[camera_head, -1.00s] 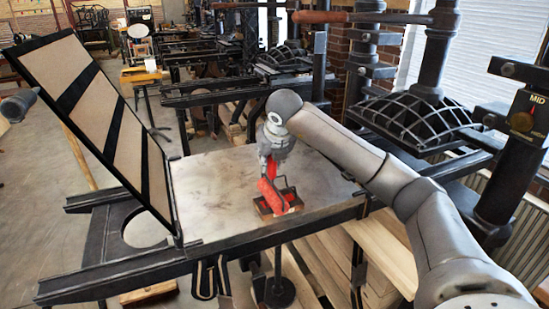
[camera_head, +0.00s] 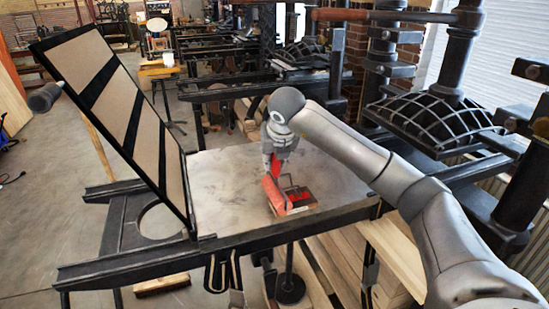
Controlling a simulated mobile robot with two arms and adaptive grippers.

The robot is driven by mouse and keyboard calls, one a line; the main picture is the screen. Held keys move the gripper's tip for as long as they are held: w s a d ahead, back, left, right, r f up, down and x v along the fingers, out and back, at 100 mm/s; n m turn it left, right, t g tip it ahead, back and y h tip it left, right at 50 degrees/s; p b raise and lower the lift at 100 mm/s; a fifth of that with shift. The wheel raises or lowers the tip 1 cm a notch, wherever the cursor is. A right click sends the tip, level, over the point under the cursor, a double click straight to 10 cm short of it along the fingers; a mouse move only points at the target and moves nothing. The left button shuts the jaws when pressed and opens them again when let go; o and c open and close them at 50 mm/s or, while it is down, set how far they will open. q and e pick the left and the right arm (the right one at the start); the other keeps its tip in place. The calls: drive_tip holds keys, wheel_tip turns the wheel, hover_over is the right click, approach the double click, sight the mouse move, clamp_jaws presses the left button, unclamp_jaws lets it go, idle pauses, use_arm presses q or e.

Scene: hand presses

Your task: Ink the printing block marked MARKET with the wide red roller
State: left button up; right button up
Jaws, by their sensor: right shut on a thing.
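My right gripper (camera_head: 274,160) is shut on the red roller's handle, above the press bed. The red roller (camera_head: 273,194) hangs below it, tilted, at the left edge of the printing block. The printing block (camera_head: 313,205) lies on the bed near its front edge. Its top shows red patches, and its lettering is too small to read. The roller overlaps the block's left side in this view; I cannot tell whether they touch. My left gripper is not in view.
The metal press bed (camera_head: 225,190) is bare left of and behind the block. A hinged frame with dark bands (camera_head: 125,115) stands tilted up at the left. A domed ribbed iron press head (camera_head: 425,120) stands at the right, behind my right arm.

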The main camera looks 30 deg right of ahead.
wheel_tip(320, 180, up, 4)
drive_tip(key=shift+r+p, duration=0.25)
drive_tip(key=shift+p, duration=0.95)
drive_tip(key=shift+s+f, duration=0.1)
